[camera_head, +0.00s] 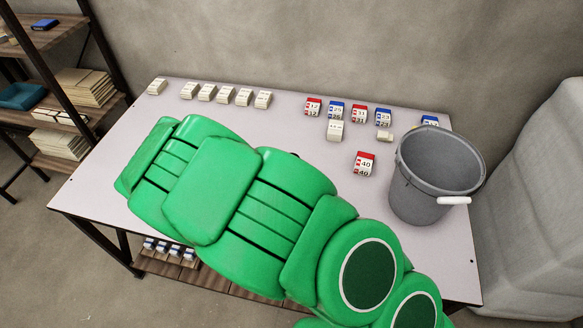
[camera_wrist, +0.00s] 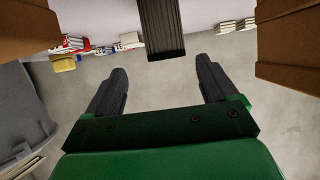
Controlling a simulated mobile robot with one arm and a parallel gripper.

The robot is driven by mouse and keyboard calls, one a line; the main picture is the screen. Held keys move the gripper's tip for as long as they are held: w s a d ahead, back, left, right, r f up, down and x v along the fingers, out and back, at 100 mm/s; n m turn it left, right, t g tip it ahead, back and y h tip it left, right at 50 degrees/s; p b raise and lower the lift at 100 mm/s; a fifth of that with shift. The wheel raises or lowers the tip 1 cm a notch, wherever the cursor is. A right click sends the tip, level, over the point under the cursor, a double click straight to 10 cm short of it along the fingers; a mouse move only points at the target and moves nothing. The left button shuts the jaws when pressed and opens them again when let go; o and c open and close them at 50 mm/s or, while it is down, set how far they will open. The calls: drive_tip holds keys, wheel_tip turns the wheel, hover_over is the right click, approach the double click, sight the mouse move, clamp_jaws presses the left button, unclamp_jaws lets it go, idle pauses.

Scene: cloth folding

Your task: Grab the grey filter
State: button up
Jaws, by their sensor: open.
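Nothing in either view can be clearly told as a grey filter. My gripper (camera_wrist: 162,66) is open, with its two dark fingers apart in the wrist view. A dark ribbed bar (camera_wrist: 162,28) hangs in from the top edge, lined up between the fingers; I cannot tell what it is. The head view does not show my gripper, as my green arm covers the middle of the table. A large grey bucket (camera_head: 435,180) with a white handle stands at the table's right end; a grey form, likely it, is at the wrist view's left (camera_wrist: 20,110).
The light table (camera_head: 90,190) carries several cream boxes (camera_head: 225,95) at the back left and red and blue numbered boxes (camera_head: 358,113) at the back right. A red box (camera_head: 364,164) stands nearer the bucket. Brown blocks (camera_wrist: 290,45) fill the wrist view's upper corners.

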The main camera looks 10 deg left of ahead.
drive_tip(key=shift+a+f+t, duration=0.1)
drive_tip(key=shift+a+t, duration=0.2)
drive_tip(key=shift+a, duration=0.1)
drive_tip(key=shift+f+x, duration=0.1)
drive_tip(key=shift+x, duration=1.3)
drive_tip(key=shift+f+x, duration=0.15)
drive_tip(key=shift+x, duration=2.15)
drive_tip(key=c, duration=1.1)
drive_tip(key=shift+o, duration=0.2)
drive_tip(key=shift+r, duration=4.95)
